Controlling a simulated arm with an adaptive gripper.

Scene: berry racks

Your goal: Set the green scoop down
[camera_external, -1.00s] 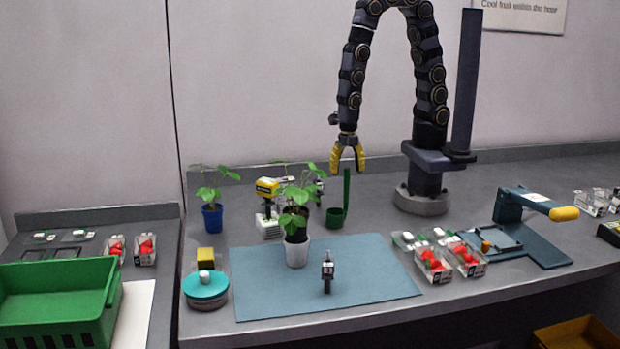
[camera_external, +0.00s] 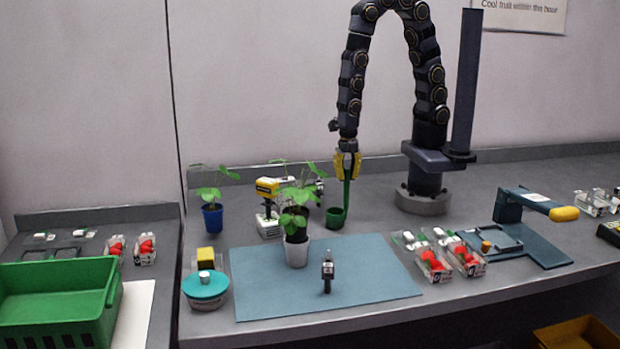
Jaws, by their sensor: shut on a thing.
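The green scoop (camera_external: 336,217) has a round cup and a tall upright handle. Its cup is at the bench surface, just behind the blue mat and right of the potted plants; I cannot tell whether it touches the bench. My gripper (camera_external: 347,173), with yellow fingers, is above the cup and shut on the upper part of the scoop's handle. The fingers hide the top of the handle.
Clamshells of strawberries (camera_external: 433,264) sit to the right. A blue-potted plant (camera_external: 212,217) stands at left. Bench right of the scoop is clear.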

